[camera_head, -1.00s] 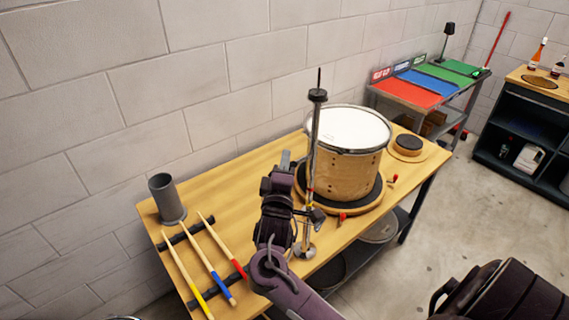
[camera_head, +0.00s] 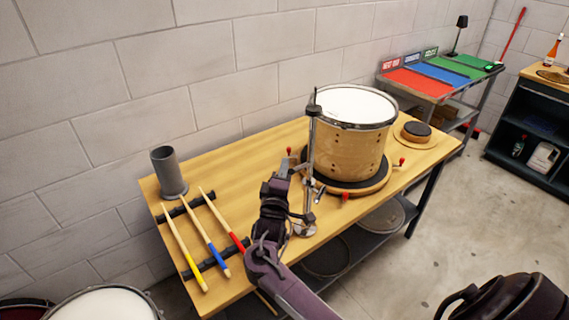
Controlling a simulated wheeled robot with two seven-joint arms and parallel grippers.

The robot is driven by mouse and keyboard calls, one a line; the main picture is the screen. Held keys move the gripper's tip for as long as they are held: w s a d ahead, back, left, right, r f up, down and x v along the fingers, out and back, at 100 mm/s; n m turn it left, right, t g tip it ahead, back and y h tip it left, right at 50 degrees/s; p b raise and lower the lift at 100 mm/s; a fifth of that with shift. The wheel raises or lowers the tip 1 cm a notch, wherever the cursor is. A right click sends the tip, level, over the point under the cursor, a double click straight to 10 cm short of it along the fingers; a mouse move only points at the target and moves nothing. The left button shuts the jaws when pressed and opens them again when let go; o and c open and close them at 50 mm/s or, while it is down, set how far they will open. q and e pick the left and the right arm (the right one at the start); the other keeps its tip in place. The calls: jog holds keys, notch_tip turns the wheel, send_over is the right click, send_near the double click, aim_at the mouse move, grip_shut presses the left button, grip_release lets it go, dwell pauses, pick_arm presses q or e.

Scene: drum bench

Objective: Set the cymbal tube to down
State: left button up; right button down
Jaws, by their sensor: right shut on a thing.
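The cymbal stand rises upright at the front edge of the wooden table, left of the drum. Its slim metal cymbal tube (camera_head: 311,140) carries a dark cap near the top, about level with the drum's rim. The round stand base (camera_head: 304,230) rests near the table's front edge. My right gripper (camera_head: 296,172) comes up from below at the left side of the stand and is shut on the tube. Its fingertips are small and partly hidden, so the exact contact is unclear. My left gripper is not in view.
A drum (camera_head: 350,148) sits on a round turntable (camera_head: 372,186) with red-tipped knobs close to the stand. Drumsticks (camera_head: 207,232) lie on a rack at left, by a grey cup (camera_head: 168,170). A black pad (camera_head: 416,131) sits at right.

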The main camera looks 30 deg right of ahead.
jog(key=shift+f, duration=0.55)
jog(key=c, duration=1.3)
grip_release()
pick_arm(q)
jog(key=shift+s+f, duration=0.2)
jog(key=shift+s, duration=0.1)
pick_arm(e)
jog(key=shift+r, duration=0.1)
jog(key=shift+a, duration=0.1)
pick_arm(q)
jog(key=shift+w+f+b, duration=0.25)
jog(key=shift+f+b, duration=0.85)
pick_arm(e)
jog(key=v, duration=0.7)
jog(key=shift+s+a, duration=0.25)
jog(key=shift+s, duration=0.1)
